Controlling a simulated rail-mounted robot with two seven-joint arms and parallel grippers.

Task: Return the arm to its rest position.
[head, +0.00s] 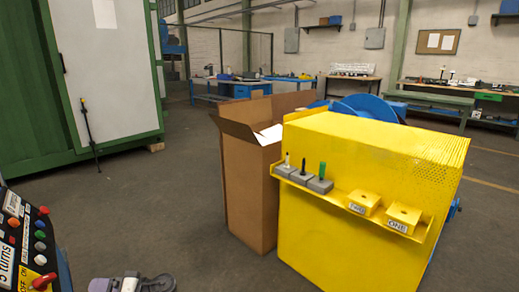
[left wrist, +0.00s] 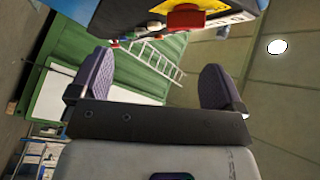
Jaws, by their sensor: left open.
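My left gripper (head: 130,284) shows only in part at the bottom edge of the head view, low and left of centre. In the left wrist view my left gripper (left wrist: 154,80) has its two purple-grey fingers wide apart with nothing between them. A control panel with a red part (left wrist: 188,18) hangs across the top of that view, beyond the fingers. The same panel seems to be the one with coloured buttons (head: 38,235) at the lower left of the head view. My right gripper is not in view.
A yellow machine guard (head: 350,225) stands right of centre, with a shelf holding tools and two yellow blocks. An open cardboard box (head: 250,195) stands beside it. A green-framed white cabinet (head: 105,80) is at the left. The floor (head: 160,210) between cabinet and box is clear.

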